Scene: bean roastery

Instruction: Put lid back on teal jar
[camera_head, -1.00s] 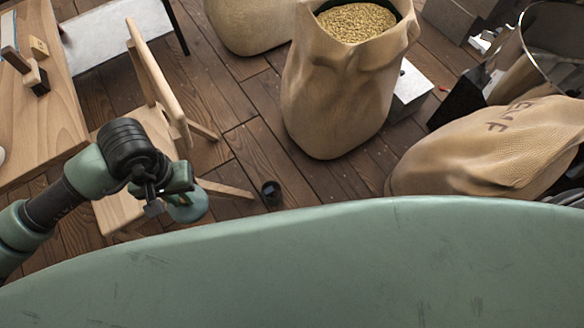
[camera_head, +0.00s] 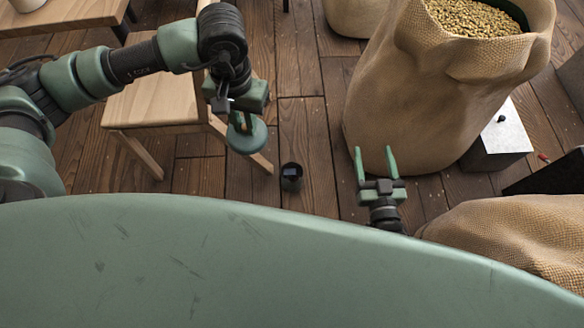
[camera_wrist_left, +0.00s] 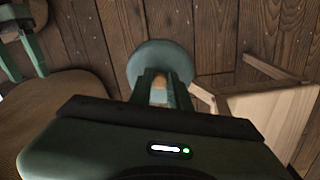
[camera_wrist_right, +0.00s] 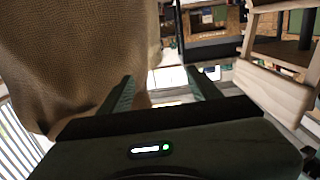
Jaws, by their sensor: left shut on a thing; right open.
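My left gripper (camera_head: 240,115) is shut on a round teal lid (camera_head: 250,139) and holds it in the air over the wooden floor. In the left wrist view the lid (camera_wrist_left: 150,57) sits beyond the fingers, with a light wooden knob between them. My right gripper (camera_head: 377,168) is open and empty beside the large burlap sack, its fingers pointing up in the head view. In the right wrist view its two fingers (camera_wrist_right: 158,88) are spread apart with nothing between them. I cannot make out the teal jar in any view.
A small dark cup (camera_head: 291,177) stands on the floor between my grippers. A wooden chair (camera_head: 152,103) is behind the left arm. A large burlap sack of beans (camera_head: 425,95) stands behind the right gripper; another sack (camera_head: 515,235) is at right. A white-topped box (camera_head: 500,135) is beyond.

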